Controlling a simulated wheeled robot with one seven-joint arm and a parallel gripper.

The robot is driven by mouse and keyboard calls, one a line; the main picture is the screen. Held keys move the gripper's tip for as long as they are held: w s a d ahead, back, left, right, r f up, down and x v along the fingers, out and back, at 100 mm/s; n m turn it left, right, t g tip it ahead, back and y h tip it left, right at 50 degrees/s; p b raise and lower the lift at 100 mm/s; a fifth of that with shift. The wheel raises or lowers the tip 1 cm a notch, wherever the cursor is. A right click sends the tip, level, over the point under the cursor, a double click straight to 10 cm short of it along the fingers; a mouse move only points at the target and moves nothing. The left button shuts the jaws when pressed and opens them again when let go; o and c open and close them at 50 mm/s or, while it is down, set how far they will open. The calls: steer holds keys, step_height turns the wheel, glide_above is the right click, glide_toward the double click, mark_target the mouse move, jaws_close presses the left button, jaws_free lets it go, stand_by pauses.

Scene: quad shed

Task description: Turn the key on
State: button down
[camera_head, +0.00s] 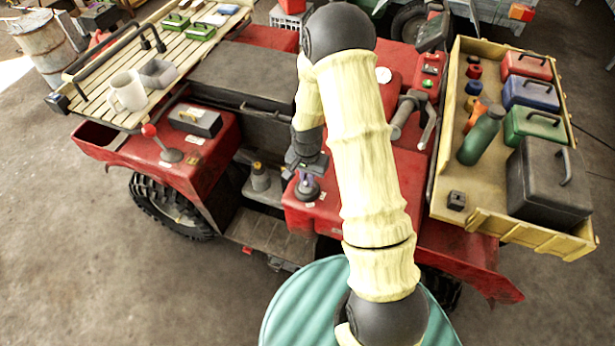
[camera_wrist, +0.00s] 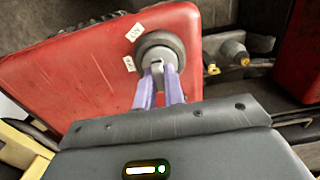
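The key (camera_wrist: 158,67) is a small grey piece standing in a round dark-grey switch (camera_wrist: 162,45) on a red panel. In the head view the switch (camera_head: 307,191) sits on the red body, below my gripper. My gripper (camera_wrist: 159,74) points at the switch, its two purple fingers close together with the key between their tips. The fingers look shut on the key, which they partly hide. Two small white labels (camera_wrist: 135,32) are beside the switch; their lettering is too small to read surely. In the head view my gripper (camera_head: 306,172) is partly hidden by my arm.
A grey knob (camera_head: 260,177) stands left of the switch. A red-knobbed lever (camera_head: 150,131) is farther left. A yellow tray (camera_head: 440,195) with toolboxes and a green bottle (camera_head: 482,135) is at right.

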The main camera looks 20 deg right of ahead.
steer(key=m, duration=0.4)
steer(key=shift+m, duration=0.4)
steer(key=m, duration=0.2)
steer(key=shift+m, duration=0.3)
steer(key=shift+m+p, duration=0.5)
steer(key=shift+m, duration=0.6)
steer(key=shift+r+m+p, duration=0.1)
steer(key=shift+m+p, duration=0.25)
steer(key=shift+m, duration=0.45)
steer(key=shift+m+p, duration=0.55)
steer(key=shift+m, duration=1.05)
